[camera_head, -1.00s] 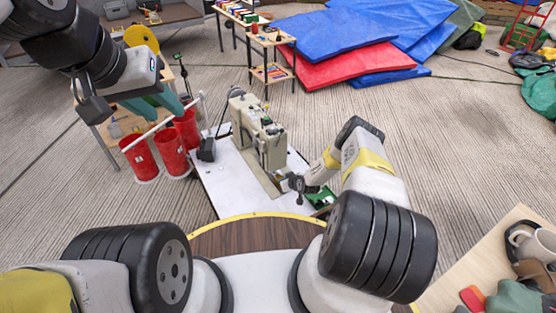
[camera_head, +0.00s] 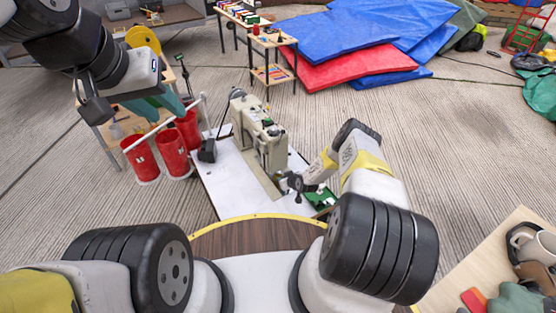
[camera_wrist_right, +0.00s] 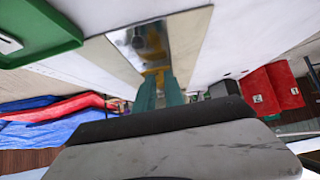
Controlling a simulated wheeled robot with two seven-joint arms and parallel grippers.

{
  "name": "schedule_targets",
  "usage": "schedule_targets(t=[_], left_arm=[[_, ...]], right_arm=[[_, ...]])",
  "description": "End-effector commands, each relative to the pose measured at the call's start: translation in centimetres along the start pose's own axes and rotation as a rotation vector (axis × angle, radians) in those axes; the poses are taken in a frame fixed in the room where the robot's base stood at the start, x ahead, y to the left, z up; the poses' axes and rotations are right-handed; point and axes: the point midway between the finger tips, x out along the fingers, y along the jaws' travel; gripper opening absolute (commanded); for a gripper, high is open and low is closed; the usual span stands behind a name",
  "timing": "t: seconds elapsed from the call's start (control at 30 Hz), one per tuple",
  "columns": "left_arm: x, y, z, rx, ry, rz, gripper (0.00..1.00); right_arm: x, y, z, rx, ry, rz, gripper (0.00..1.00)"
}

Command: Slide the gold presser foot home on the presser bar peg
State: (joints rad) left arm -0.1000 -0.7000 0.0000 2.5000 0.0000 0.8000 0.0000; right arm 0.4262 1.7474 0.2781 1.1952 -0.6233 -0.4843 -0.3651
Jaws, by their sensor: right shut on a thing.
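The beige sewing machine (camera_head: 262,135) stands on a white table (camera_head: 215,178) in the head view. My right arm reaches in to the near end of the machine. In the right wrist view my right gripper (camera_wrist_right: 158,88) has its green fingers closed on the gold presser foot (camera_wrist_right: 155,72), beside a shiny metal plate (camera_wrist_right: 143,40). The presser bar peg cannot be made out, so I cannot tell whether the foot touches it. My left gripper (camera_head: 160,104) is raised at the left with its teal fingers apart and empty, away from the machine.
A green tray (camera_head: 320,198) sits at the table's near right corner and shows in the wrist view (camera_wrist_right: 40,30). A dark pedal-like block (camera_head: 207,150) lies at the left edge. Blue mats (camera_head: 330,40) lie behind.

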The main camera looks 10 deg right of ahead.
Motion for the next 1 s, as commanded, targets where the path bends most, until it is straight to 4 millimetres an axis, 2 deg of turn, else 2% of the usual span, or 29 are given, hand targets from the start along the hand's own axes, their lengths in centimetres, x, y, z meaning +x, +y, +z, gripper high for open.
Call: schedule_targets(t=[1.0], left_arm=[[0.0, 0.0, 0.0, 0.0, 0.0, 0.0, 0.36]], right_arm=[[0.6, 0.0, -0.53, 0.0, 0.0, 0.0, 0.0]])
